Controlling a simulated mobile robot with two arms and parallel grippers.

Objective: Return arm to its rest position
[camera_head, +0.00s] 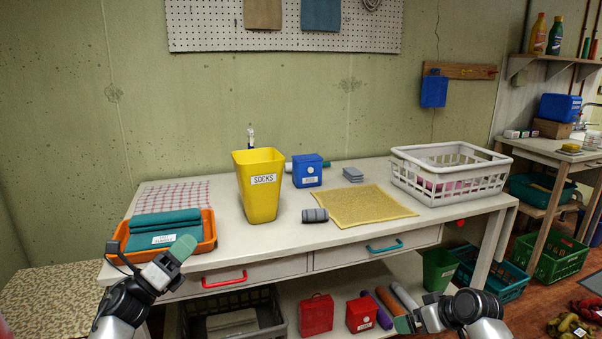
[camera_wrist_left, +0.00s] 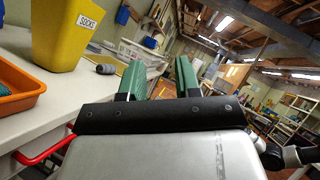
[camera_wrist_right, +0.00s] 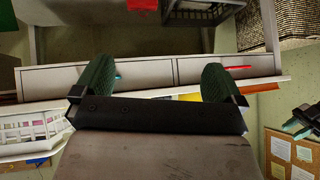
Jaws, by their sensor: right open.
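My left gripper (camera_head: 180,250) is raised in front of the orange tray's right front corner in the head view. In the left wrist view its green fingers (camera_wrist_left: 160,78) stand apart with nothing between them. My right gripper (camera_head: 405,322) is low in front of the table, near the bottom shelf in the head view. In the right wrist view its green fingers (camera_wrist_right: 157,82) are wide apart and empty. Both arms come in from the bottom edge of the head view.
The white table (camera_head: 270,232) holds an orange tray (camera_head: 209,236) with teal cloths, a yellow SOCKS bin (camera_head: 259,200), a grey roll (camera_head: 315,215), a yellow mat (camera_head: 370,207) and a white basket (camera_head: 452,186). Red (camera_head: 224,281) and teal (camera_head: 384,247) drawer handles face me.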

